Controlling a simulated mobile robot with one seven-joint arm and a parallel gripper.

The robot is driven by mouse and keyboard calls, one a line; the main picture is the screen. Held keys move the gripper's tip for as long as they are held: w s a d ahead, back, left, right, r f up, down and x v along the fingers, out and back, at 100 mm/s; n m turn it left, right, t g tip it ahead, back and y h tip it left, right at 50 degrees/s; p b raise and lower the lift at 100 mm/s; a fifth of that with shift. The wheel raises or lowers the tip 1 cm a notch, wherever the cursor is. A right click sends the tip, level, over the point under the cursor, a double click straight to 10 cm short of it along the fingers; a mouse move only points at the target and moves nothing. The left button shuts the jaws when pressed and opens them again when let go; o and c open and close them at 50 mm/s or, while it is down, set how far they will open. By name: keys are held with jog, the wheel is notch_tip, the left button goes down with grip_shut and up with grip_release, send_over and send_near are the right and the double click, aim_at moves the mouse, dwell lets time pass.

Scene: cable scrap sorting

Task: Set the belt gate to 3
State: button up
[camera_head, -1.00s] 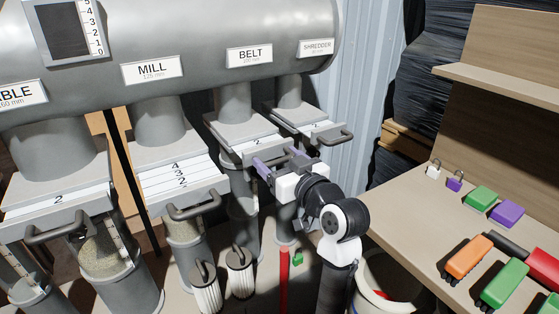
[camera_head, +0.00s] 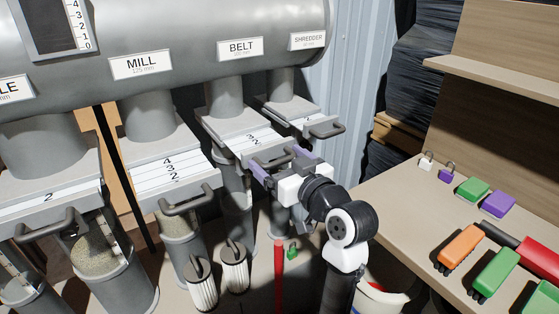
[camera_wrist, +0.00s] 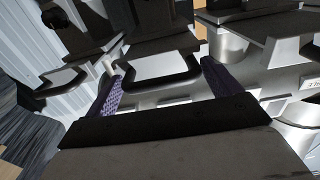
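The belt gate (camera_head: 250,138) is a pale plate sliding in a grey frame below the BELT label (camera_head: 239,49). The marks 3 and 2 show on its plate. My gripper (camera_head: 278,164) is at its front, with purple fingers at the two sides of the belt gate's dark handle. The gripper hides part of the handle in the head view.
The mill gate (camera_head: 168,173), showing 4, 3 and 2, stands to the left. The shredder gate handle (camera_head: 326,131) is close on the right. A workbench (camera_head: 408,205) with brushes and padlocks lies at right. Filter cartridges (camera_head: 235,268) and a red post (camera_head: 279,275) stand below.

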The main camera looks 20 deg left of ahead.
jog(key=b+v, duration=0.9)
jog(key=v, duration=0.4)
jog(key=shift+s+d, duration=0.2)
jog(key=shift+s, duration=0.1)
dwell(0.3)
